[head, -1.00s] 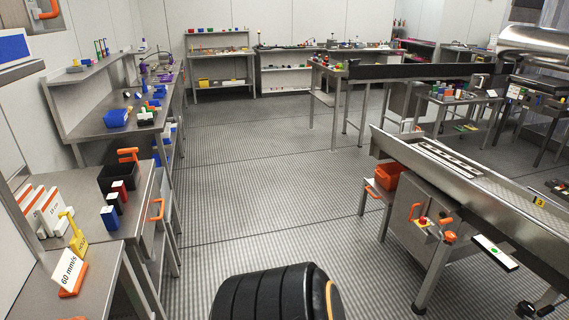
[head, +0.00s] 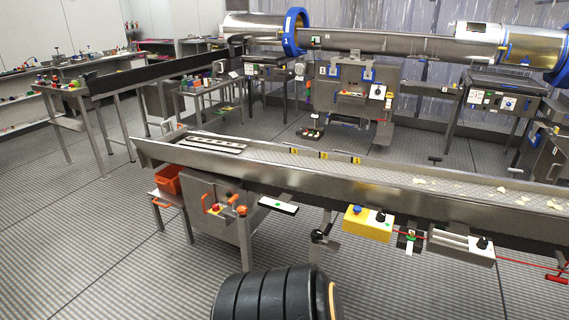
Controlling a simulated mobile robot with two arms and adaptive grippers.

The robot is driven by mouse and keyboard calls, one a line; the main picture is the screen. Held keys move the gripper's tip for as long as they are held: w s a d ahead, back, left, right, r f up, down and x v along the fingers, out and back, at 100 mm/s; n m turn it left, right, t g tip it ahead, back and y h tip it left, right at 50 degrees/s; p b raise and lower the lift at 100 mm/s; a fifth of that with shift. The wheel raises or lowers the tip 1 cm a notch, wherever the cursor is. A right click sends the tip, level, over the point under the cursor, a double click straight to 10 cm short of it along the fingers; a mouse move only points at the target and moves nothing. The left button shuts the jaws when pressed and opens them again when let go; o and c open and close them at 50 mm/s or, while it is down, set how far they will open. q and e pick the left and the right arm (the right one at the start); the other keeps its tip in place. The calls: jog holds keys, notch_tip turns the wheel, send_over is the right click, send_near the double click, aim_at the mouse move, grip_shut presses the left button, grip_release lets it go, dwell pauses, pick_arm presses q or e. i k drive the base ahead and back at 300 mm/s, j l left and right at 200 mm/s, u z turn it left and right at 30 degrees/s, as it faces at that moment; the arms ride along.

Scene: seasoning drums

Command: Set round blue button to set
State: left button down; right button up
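A yellow control box (head: 368,223) hangs on the front side of the near conveyor, right of centre in the head view. A small round blue button (head: 357,209) sits on its top left, and a black knob (head: 380,216) sits on a white part at its right. Whether the blue button is pressed or set is too small to tell. Neither of my grippers is in view, and nothing touches the box.
The long steel conveyor (head: 330,182) crosses the view, with pale bits on its belt at the right. An orange bin (head: 167,180) stands by its left end. A red cord (head: 520,263) runs at lower right.

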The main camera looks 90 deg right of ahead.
aim_at(357, 209)
jog(key=z, duration=2.4)
